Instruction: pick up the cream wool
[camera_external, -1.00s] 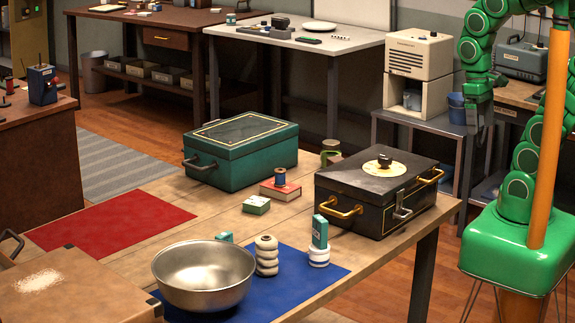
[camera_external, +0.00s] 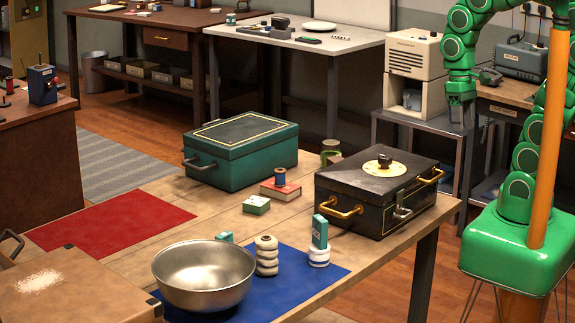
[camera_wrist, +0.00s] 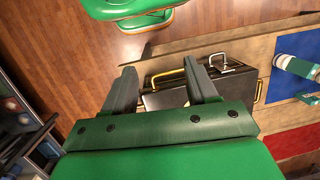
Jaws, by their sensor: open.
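A cream, bulging, ringed stack (camera_external: 266,255), which looks like the cream wool, stands upright on the blue mat (camera_external: 310,272) beside the metal bowl. My gripper (camera_external: 462,122) hangs in the air at the upper right in the external view, well away from the stack and beyond the black box. In the wrist view my gripper (camera_wrist: 162,70) has its two fingers apart with nothing held between them. The cream wool cannot be made out for certain in the wrist view.
A metal bowl (camera_external: 204,276) stands left of the stack, and a teal block on a white jar (camera_external: 319,256) stands to its right. A black box (camera_external: 345,199) with brass handles and a green box (camera_external: 240,159) stand behind. A red mat (camera_external: 110,219) lies left.

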